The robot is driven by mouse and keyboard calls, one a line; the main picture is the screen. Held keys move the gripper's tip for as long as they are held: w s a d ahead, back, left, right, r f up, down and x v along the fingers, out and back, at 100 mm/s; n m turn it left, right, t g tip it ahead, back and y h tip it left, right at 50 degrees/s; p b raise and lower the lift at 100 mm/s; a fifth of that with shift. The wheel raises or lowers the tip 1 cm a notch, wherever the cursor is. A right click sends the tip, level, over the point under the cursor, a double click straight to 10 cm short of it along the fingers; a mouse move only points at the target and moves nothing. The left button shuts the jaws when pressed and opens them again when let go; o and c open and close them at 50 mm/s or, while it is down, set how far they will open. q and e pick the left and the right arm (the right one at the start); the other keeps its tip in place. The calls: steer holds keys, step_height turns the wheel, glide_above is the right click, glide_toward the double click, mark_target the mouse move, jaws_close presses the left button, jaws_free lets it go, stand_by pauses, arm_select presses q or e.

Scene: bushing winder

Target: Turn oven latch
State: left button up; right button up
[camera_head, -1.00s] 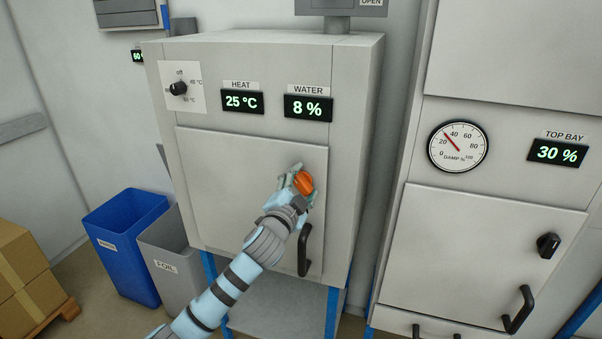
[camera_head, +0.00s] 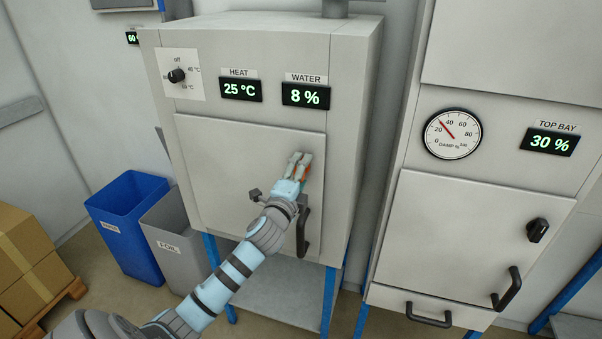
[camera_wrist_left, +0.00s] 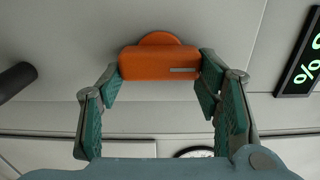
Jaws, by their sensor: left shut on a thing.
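The oven latch (camera_head: 306,173) is a small orange knob on the right side of the oven door (camera_head: 230,170), above the black door handle (camera_head: 302,235). In the head view it is mostly hidden by my fingers. My left gripper (camera_head: 299,162) is at the door, shut on the latch. In the left wrist view the latch (camera_wrist_left: 160,63) shows as an orange bar with a pale line near its right end and a rounded part behind it. The green-padded fingers of the gripper (camera_wrist_left: 160,78) hold its two ends. The door looks closed. My right gripper is out of view.
The oven (camera_head: 350,130) carries a dial (camera_head: 177,76) and displays reading 25 °C and 8 %. A cabinet (camera_head: 460,235) with a gauge stands close on the right. A blue bin (camera_head: 125,225), a grey bin (camera_head: 180,245) and cardboard boxes (camera_head: 30,255) stand at left.

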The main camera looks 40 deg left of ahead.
arm_select(q)
steer(key=shift+r, duration=0.15)
steer(key=o, duration=0.9)
steer(key=shift+c, duration=0.2)
steer(key=o, duration=0.3)
steer(key=shift+w+a, duration=0.1)
steer(key=v, duration=1.2)
steer(key=shift+f, duration=0.2)
